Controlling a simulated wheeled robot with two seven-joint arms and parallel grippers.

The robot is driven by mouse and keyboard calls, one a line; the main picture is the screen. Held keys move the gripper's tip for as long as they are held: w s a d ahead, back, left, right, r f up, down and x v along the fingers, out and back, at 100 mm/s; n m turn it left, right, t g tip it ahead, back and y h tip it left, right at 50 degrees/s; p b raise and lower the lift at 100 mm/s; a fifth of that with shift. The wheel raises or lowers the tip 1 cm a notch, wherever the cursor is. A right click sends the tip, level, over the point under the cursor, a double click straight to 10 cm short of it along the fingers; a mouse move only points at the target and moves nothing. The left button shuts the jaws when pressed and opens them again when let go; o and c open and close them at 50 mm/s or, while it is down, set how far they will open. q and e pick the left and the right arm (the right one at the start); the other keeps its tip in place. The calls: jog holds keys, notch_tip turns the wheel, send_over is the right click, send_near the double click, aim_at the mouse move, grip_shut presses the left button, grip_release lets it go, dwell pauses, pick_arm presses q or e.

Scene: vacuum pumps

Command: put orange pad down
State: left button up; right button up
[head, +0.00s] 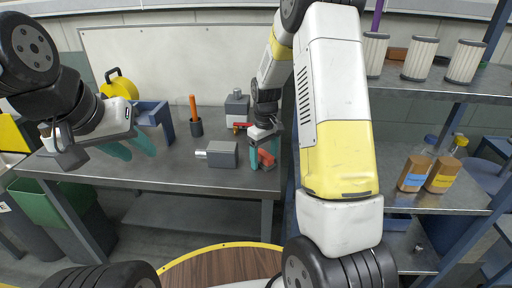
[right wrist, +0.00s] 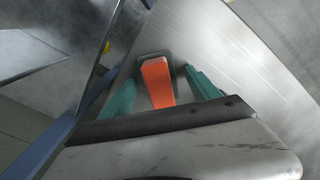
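The orange pad (head: 266,157) is at the right end of the grey table, between the teal fingers of my right gripper (head: 266,155). In the right wrist view the pad (right wrist: 157,82) has a dark rim behind it, and the right gripper's fingers (right wrist: 162,85) stand on either side with small gaps. That gripper is open around the pad, pointing down close to the tabletop. The pad appears to be at the table surface, but its underside is hidden. My left gripper (head: 130,148) is open and empty above the left part of the table.
A grey pump block (head: 223,154) lies left of the pad on the table (head: 180,178). A dark cup with an orange-handled tool (head: 195,122), a grey-white device (head: 237,106) and a blue bin (head: 153,115) stand behind. Shelves at right hold filters (head: 420,58) and bottles (head: 414,173).

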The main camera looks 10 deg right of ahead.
notch_tip(320, 180, up, 8)
jog(key=shift+f, duration=0.1)
dwell(0.5)
jog(key=shift+c, duration=0.4)
grip_shut()
dwell(0.7)
jog(key=shift+s, duration=0.1)
dwell(0.5)
